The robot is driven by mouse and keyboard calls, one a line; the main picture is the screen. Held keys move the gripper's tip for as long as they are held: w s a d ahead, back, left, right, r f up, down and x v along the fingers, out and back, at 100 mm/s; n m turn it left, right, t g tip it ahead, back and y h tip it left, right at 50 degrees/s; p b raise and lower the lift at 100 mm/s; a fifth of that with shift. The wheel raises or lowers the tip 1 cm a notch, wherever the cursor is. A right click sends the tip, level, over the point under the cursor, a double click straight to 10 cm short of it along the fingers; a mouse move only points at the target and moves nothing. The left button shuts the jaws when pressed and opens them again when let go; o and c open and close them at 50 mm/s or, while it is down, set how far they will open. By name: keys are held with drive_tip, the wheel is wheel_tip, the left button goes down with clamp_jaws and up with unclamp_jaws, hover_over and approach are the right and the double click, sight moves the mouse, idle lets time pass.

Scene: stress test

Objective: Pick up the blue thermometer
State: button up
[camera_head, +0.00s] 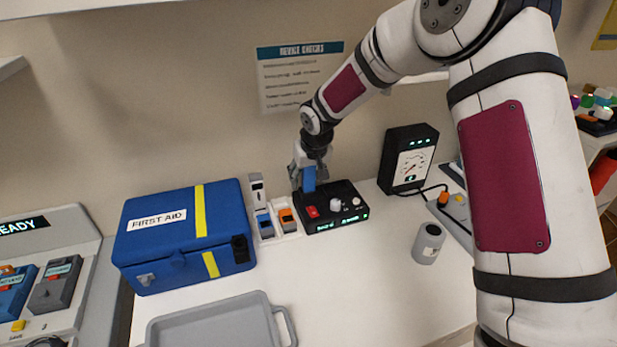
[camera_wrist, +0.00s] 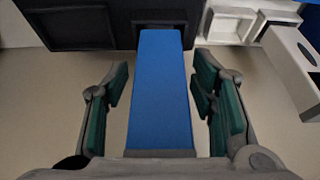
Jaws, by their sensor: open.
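A blue, bar-shaped body (camera_wrist: 160,95), which looks like the blue thermometer, stands between my fingers in the wrist view. It also shows in the head view (camera_head: 309,179), upright at the left end of a black device (camera_head: 345,203) with a red button and a white knob. My gripper (camera_wrist: 163,98) is open around it, with a green-padded finger on each side and a visible gap on both sides. In the head view my gripper (camera_head: 308,172) reaches down over the device's left end. The blue body's lower end is not clearly seen.
A white rack (camera_head: 289,230) with small blue and orange items stands left of the device, beside the blue first aid box (camera_head: 183,265). A black gauge box (camera_head: 387,165) and a grey cylinder (camera_head: 428,245) are to the right. A grey tray (camera_head: 160,330) lies in front. The middle counter is clear.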

drive_tip(key=shift+c, duration=0.6)
clamp_jaws()
drive_tip(key=shift+r, duration=0.15)
